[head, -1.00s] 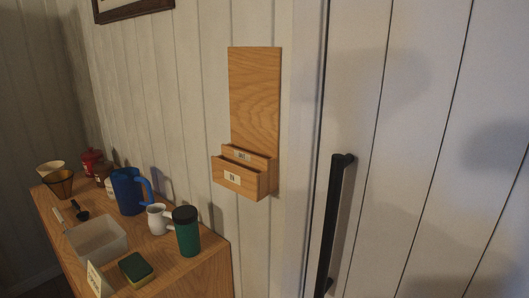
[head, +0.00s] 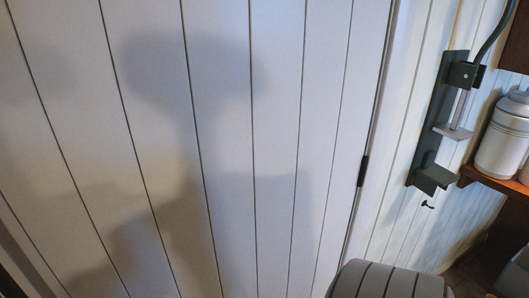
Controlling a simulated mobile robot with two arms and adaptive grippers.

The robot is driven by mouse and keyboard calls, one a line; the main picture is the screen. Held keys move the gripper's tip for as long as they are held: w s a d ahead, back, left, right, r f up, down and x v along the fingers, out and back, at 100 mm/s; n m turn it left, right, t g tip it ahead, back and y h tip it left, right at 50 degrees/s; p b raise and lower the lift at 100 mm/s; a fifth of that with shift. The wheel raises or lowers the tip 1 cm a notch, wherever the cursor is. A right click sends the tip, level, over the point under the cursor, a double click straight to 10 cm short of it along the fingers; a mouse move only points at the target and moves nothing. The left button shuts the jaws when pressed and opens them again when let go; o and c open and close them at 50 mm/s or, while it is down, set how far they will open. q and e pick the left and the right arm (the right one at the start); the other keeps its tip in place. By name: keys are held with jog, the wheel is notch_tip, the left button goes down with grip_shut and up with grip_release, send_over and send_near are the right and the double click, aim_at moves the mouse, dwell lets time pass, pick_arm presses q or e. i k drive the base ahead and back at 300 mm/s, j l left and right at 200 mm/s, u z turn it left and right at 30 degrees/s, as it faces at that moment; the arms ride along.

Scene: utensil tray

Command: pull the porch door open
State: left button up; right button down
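The white plank porch door (head: 230,150) fills the left and middle of the head view. It looks shut, with a narrow dark gap along its right edge. A dark hinge (head: 363,171) sits on that edge. The door's black bar handle is outside the current view. Neither of my grippers is in view. A soft shadow falls across the door planks.
Right of the door, a dark metal wall bracket (head: 440,120) is fixed to the white wall, with a small hook (head: 428,205) below. A pale canister (head: 503,135) stands on a wooden shelf (head: 495,181). A ribbed grey rounded object (head: 385,282) is at the bottom.

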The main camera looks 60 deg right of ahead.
aim_at(149, 148)
jog(key=z, duration=1.3)
